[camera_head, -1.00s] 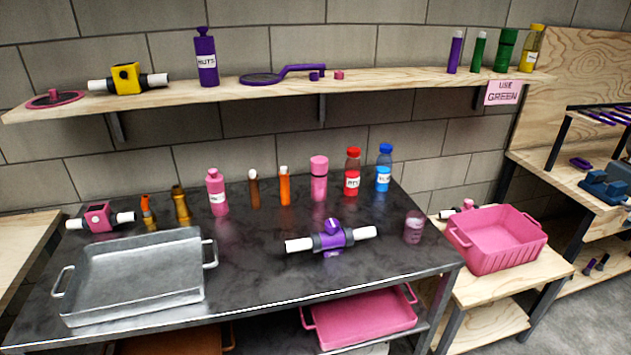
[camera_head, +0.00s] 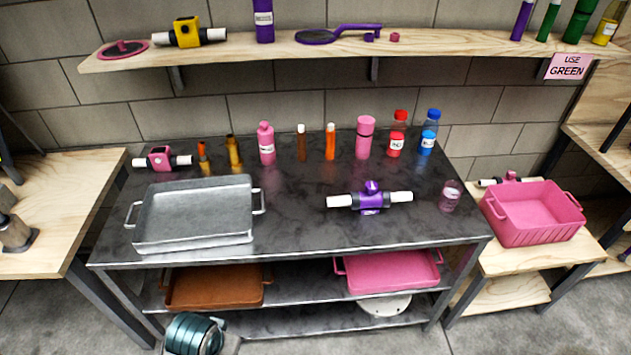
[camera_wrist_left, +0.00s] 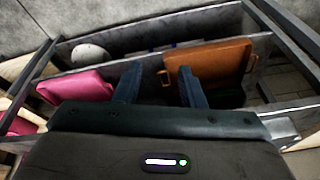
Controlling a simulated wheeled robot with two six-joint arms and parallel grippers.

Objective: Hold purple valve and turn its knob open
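The purple valve (camera_head: 369,203) lies on the dark table right of centre, with a white pipe end on each side. Its purple knob (camera_head: 371,186) sticks up from the middle of the body. My left gripper (camera_wrist_left: 158,76) is open and empty in the left wrist view, its two dark fingers apart. It faces the shelves under the table, away from the valve, which does not show in that view. My right gripper is in neither view.
Several bottles, including a pink one (camera_head: 266,145), line the back. A pink tub (camera_head: 535,215) is on the right side table. Table front is clear.

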